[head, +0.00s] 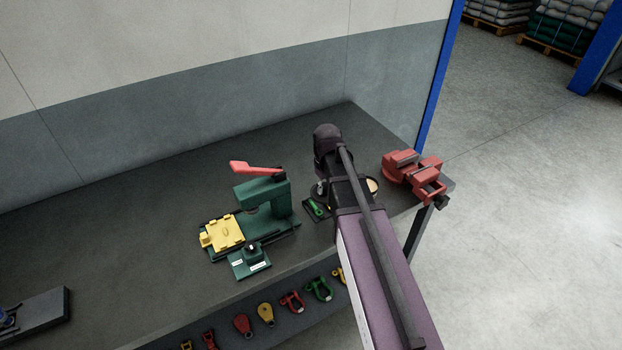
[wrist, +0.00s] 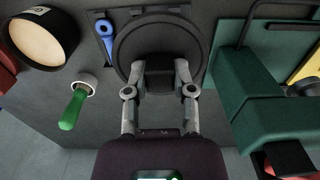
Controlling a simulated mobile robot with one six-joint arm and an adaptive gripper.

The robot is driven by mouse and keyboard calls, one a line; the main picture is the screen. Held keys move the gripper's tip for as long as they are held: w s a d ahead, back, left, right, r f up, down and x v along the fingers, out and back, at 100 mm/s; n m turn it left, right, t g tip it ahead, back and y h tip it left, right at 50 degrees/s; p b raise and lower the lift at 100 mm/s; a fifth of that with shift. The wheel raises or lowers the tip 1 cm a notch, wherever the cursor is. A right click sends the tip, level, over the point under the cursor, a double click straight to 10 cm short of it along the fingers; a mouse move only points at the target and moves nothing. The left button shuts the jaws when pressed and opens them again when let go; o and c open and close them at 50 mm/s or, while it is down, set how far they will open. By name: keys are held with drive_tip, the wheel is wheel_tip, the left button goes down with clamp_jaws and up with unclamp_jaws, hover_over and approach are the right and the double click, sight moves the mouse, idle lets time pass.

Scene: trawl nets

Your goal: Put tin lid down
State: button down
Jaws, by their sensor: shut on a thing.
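In the wrist view the tin lid (wrist: 160,30) is a dark, round disc with a raised rim. The open tin (wrist: 38,38), with a black rim and cream contents, stands to the left, apart from the lid. The tin also shows partly in the head view (head: 372,185), beside my arm.
A green press (head: 265,195) with a red lever stands left of my arm; a yellow plate (head: 225,232) is on its base. A red vise (head: 412,172) is at the bench's right end.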

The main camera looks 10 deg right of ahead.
drive_tip(key=shift+d, duration=0.15)
drive_tip(key=shift+w, duration=0.1)
drive_tip(key=shift+f, duration=0.2)
drive_tip(key=f+b, duration=0.4)
drive_tip(key=shift+d+f+b, duration=0.15)
drive_tip(key=shift+d+b, duration=0.2)
drive_tip(key=shift+b, duration=0.05)
drive_tip(key=shift+w, duration=0.15)
drive_tip(key=w+a, duration=0.1)
drive_tip(key=w, duration=0.3)
drive_tip(key=w+a+f, duration=0.1)
drive_tip(key=w, duration=0.4)
drive_tip(key=w+a+b, duration=0.1)
drive_tip(key=w, duration=0.4)
drive_tip(key=shift+f, duration=0.15)
drive_tip(key=shift+w, duration=0.1)
